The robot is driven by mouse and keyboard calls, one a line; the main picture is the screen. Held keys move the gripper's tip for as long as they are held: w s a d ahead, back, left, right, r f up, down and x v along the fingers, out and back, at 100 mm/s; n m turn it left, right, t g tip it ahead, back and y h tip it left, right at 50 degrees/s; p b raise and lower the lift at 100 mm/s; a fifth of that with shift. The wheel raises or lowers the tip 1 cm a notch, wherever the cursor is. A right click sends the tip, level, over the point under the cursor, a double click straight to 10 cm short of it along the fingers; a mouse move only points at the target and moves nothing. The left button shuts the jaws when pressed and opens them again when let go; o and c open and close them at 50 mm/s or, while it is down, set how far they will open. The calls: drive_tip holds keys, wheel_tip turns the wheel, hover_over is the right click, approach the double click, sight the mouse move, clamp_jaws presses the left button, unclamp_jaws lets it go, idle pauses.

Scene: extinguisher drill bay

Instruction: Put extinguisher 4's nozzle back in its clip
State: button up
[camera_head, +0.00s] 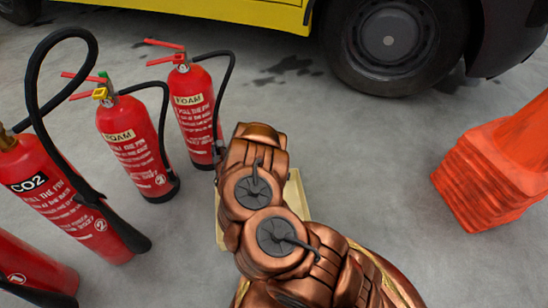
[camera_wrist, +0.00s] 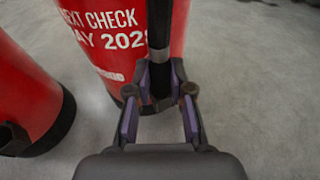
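Extinguisher 4 appears to be the farthest red FOAM cylinder (camera_head: 192,103) in the head view; its number is not readable. Its black hose (camera_head: 228,78) loops from the top and hangs down its right side. In the wrist view a red cylinder (camera_wrist: 105,38) fills the top, with the black hose and nozzle (camera_wrist: 160,75) hanging upright before it. My gripper (camera_wrist: 161,85) has its purple-padded fingers on both sides of this nozzle, seemingly touching it. The clip cannot be made out. My arm hides the gripper in the head view.
Other red extinguishers stand left: a FOAM one (camera_head: 127,140), a CO2 one (camera_head: 50,185) and one cut off (camera_head: 30,270). Another cylinder (camera_wrist: 25,95) is close left in the wrist view.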

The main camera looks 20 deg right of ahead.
drive_tip(key=o, duration=0.5)
drive_tip(key=shift+s, duration=0.1)
drive_tip(key=shift+v, duration=5.9)
drive_tip(key=shift+r, duration=0.1)
